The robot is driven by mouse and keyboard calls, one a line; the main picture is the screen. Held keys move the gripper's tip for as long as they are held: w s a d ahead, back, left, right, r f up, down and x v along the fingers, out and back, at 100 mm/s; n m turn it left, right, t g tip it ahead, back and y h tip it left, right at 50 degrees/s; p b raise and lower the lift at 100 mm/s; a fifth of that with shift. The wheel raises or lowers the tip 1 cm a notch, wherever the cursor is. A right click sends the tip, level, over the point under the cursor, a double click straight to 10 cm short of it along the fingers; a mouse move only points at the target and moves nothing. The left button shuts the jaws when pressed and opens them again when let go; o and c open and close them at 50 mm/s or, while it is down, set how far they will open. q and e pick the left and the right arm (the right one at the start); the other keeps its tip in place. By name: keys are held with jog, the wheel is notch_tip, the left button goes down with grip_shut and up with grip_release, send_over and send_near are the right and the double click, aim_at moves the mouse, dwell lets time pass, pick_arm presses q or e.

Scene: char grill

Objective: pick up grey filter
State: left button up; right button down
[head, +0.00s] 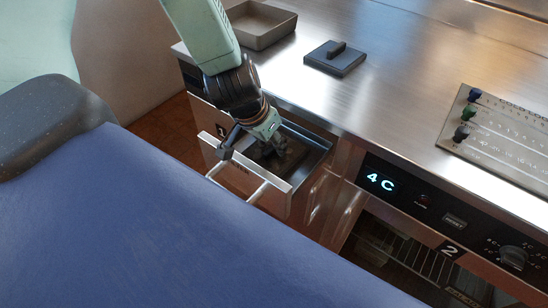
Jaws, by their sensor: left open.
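My left gripper (272,147) reaches down into an open drawer (323,158) at the front of the steel counter. It is open, and its fingers are small and dark against the drawer's inside. A dark flat piece (293,155) shows in the drawer around and beyond the fingers; it may be the grey filter, but I cannot tell for sure. My wrist and the drawer front hide part of it. I cannot tell whether the fingers touch it. My right gripper is not in view.
On the counter (400,70) lie a dark grey square block with a handle (334,57) and a shallow beige tray (262,24). A board with coloured knobs (505,140) is at right. Below, a panel reads "4C" (380,182) above a glass-fronted compartment (415,255).

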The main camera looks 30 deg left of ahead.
pick_arm(q)
jog(key=shift+w+b+x, duration=0.3)
jog(key=shift+b+x, duration=0.1)
jog(key=shift+x, duration=0.8)
jog(key=shift+s+r, duration=0.3)
jog(key=shift+c, duration=0.8)
jog(key=shift+w+a+f, duration=0.1)
jog(key=shift+w, duration=0.15)
jog(key=c, duration=0.4)
jog(key=shift+s, duration=0.2)
grip_shut()
